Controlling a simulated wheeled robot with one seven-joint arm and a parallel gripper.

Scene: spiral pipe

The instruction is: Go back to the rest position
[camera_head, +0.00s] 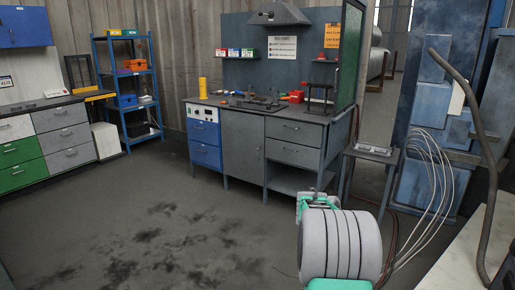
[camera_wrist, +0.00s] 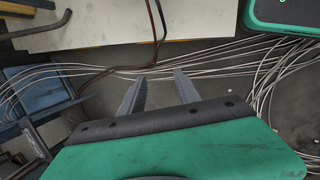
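My gripper (camera_wrist: 160,76) shows in the wrist view with its two grey fingers apart. The gap between them is empty, with dark floor and thin pale cables behind it. In the head view my pale ringed arm link, with green parts, stands at the lower right and hides most of the hand. I cannot make out the fingers there. No object is held.
A grey workbench (camera_head: 244,152) stands ahead, with a blue shelf (camera_head: 127,95) to its left. Blue machinery (camera_head: 425,185) with loose cables (camera_head: 428,160) and a bent pipe (camera_head: 478,125) are at the right. Cables (camera_wrist: 90,66) cross below the gripper. The left floor is clear.

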